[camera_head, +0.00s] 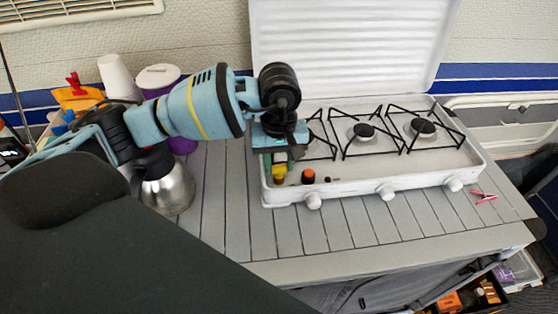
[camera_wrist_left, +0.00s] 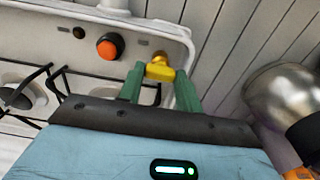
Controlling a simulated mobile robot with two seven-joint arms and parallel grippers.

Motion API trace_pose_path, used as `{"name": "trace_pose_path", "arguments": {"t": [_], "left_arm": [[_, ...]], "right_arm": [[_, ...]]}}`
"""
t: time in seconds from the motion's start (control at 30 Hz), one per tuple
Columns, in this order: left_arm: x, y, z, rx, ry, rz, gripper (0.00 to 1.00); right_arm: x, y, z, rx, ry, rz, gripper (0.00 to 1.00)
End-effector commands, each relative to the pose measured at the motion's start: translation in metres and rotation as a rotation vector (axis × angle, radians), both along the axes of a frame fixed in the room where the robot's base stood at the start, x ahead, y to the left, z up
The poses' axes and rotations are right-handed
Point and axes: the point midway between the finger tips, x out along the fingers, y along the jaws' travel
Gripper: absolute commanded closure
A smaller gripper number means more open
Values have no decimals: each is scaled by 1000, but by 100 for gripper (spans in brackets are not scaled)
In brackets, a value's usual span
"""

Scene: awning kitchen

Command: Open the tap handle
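The tap handle is a small yellow piece (camera_head: 279,172) at the front left corner of the white gas stove (camera_head: 350,184). In the left wrist view the yellow handle (camera_wrist_left: 160,69) sits between the tips of my green fingers. My left gripper (camera_head: 278,166) reaches down over that corner. Its fingers (camera_wrist_left: 160,78) are close together, one on each side of the handle, and seem to touch it. An orange-topped black knob (camera_head: 308,176) stands beside the handle, clear of the fingers. My right gripper is not in view.
The stove's raised lid (camera_head: 350,45) stands behind the burners (camera_head: 365,131). A steel kettle (camera_head: 168,190) stands left of the stove, below my left arm. The slatted counter (camera_head: 330,228) in front is mostly clear.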

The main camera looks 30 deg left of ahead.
Motion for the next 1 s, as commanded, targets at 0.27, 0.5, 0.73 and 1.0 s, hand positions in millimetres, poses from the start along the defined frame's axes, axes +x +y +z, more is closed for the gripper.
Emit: {"name": "trace_pose_path", "arguments": {"t": [0.27,0.5,0.73,1.0], "left_arm": [[0,0,0,1,1,2,88],[0,0,1,0,0,55,88],[0,0,1,1,-1,200,88],[0,0,2,1,-2,451,88]], "right_arm": [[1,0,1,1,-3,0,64],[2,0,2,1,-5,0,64],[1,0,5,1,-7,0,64],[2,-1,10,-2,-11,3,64]]}}
